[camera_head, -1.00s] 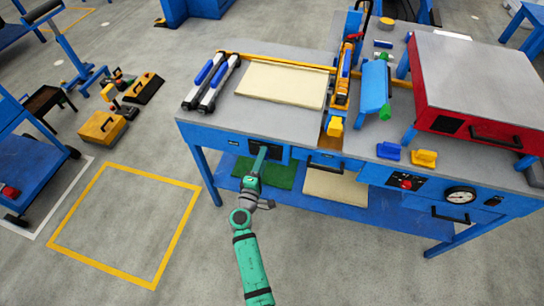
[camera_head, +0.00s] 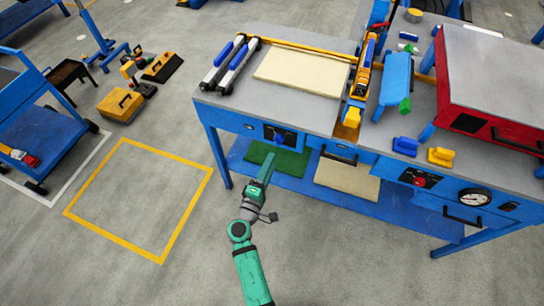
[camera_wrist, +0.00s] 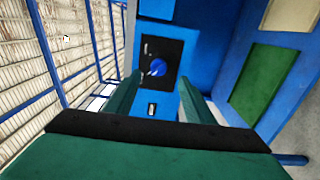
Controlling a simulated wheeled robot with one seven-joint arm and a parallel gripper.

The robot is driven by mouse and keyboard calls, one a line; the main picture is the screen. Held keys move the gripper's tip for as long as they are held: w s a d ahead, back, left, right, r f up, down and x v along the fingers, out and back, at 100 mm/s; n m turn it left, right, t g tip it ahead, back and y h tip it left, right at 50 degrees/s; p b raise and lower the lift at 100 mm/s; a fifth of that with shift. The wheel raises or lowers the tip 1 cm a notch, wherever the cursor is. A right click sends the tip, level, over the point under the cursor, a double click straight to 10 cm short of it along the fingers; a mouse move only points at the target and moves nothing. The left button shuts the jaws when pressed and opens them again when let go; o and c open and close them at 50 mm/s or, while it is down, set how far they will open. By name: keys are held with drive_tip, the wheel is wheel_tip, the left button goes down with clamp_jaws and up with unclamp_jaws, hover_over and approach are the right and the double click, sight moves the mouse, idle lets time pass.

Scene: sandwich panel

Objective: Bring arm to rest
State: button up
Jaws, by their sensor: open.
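My gripper (camera_head: 266,168) is at the end of my green arm, in front of the blue workbench (camera_head: 222,160). In the wrist view its two green fingers (camera_wrist: 160,100) stand wide apart with nothing between them. Beyond the fingers is a black panel with a blue knob (camera_wrist: 157,67) on the bench front. The same panel (camera_head: 280,134) shows in the head view, above and slightly right of my gripper. There is a gap between the fingers and the panel. How wide the gap is I cannot tell exactly.
A green sheet (camera_head: 290,164) and a cream sheet (camera_head: 346,180) lie on the bench's lower shelf. A red-sided press (camera_head: 490,85) stands on the bench top at right. A blue cart (camera_head: 45,130) is at left. The yellow-outlined floor square (camera_head: 122,140) is empty.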

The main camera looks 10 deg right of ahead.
drive_tip(key=shift+s+a, duration=0.3)
drive_tip(key=shift+s, duration=0.1)
drive_tip(key=shift+d, duration=0.1)
drive_tip(key=s+a+f+m+g+y, duration=0.1)
drive_tip(key=s+a+f+y, duration=0.15)
drive_tip(key=s, duration=0.45)
drive_tip(key=s+a+f+m+y, duration=0.1)
drive_tip(key=s+a+f+y, duration=0.15)
drive_tip(key=s, duration=0.45)
drive_tip(key=s+a+f+m+g+y, duration=0.1)
drive_tip(key=s+a+f+y, duration=0.15)
drive_tip(key=s, duration=0.35)
drive_tip(key=s+a+r+m+t+y, duration=0.2)
drive_tip(key=s+r+m, duration=0.6)
drive_tip(key=s+r, duration=0.8)
drive_tip(key=shift+a+r, duration=0.3)
drive_tip(key=shift+r, duration=0.2)
drive_tip(key=shift+s+y, duration=0.1)
drive_tip(key=shift+y, duration=0.15)
